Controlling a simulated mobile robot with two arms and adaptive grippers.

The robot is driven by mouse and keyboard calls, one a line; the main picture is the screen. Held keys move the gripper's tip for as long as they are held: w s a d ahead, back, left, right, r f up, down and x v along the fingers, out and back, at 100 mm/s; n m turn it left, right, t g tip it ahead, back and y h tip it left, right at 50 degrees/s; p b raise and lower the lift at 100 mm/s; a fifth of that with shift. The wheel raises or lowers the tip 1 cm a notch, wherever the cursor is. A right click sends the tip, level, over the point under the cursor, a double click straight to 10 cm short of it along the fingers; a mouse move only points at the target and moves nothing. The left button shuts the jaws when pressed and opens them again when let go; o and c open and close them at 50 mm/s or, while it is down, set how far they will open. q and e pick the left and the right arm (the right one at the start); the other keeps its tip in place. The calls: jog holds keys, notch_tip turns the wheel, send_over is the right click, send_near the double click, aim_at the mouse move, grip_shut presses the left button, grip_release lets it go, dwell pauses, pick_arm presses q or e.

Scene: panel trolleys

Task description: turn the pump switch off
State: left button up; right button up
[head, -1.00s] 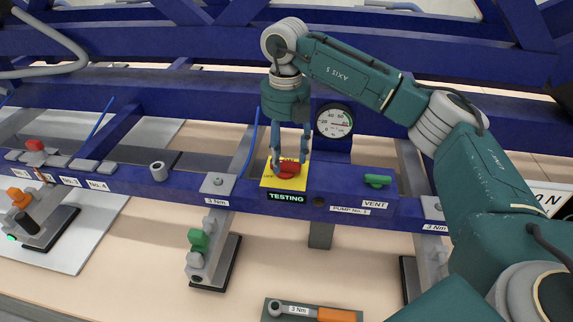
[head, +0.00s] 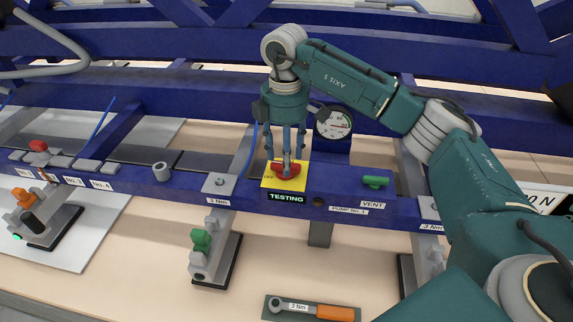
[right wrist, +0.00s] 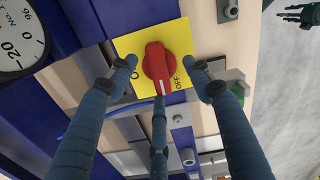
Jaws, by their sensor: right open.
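The pump switch is a red knob (head: 284,169) on a yellow plate (head: 300,182) on the blue rail. In the right wrist view the knob (right wrist: 157,60) has a white mark pointing down, between a partly hidden "O…" label and "OFF", somewhat nearer "OFF". My right gripper (head: 286,160) is over the switch, open. Its fingers (right wrist: 160,80) stand around the knob, two at the sides and one below; I cannot tell whether any touches it. A small dark gripper, apparently my left (right wrist: 298,16), is far off at the upper right; its opening is unclear.
A lit "TESTING" sign (head: 286,198) is below the switch. A pressure gauge (head: 333,122) stands close behind on the right, and a green vent handle (head: 375,181) is right of it. A torque wrench (head: 310,309) lies on the bench.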

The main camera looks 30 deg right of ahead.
jog(key=shift+m, duration=0.6)
jog(key=shift+f, duration=0.1)
